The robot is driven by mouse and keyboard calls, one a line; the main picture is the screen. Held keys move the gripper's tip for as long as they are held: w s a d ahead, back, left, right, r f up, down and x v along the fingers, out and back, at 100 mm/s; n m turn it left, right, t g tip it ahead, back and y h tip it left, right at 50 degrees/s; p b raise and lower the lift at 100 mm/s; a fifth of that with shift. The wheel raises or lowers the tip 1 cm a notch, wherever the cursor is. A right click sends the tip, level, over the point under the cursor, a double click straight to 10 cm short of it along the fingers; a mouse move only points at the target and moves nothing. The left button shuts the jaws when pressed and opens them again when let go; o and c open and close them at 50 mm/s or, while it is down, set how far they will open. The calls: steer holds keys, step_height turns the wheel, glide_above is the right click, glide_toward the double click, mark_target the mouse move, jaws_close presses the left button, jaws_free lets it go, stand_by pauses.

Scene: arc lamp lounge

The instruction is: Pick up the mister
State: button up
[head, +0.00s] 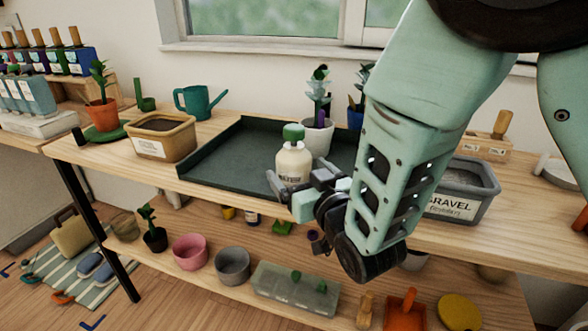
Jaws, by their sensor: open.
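A cream bottle with a green cap and a label (293,163) stands upright near the front edge of the dark green tray (215,165). It is the only bottle close to my gripper; no spray head shows on it, so I cannot tell for sure that it is the mister. My gripper (298,190) is open, low at the bottle's front right. Its fingers overlap the bottle's lower part in the picture; I cannot tell whether they touch it or are around it. The bottle's base is partly hidden.
A white pot with a plant (318,138) stands behind the bottle. A soil bin (162,140) and a teal watering can (200,103) are to the left. A gravel bin (465,190) is right of my arm.

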steer(key=x, duration=0.3)
steer(key=shift+w, duration=0.2)
steer(key=c, duration=1.3)
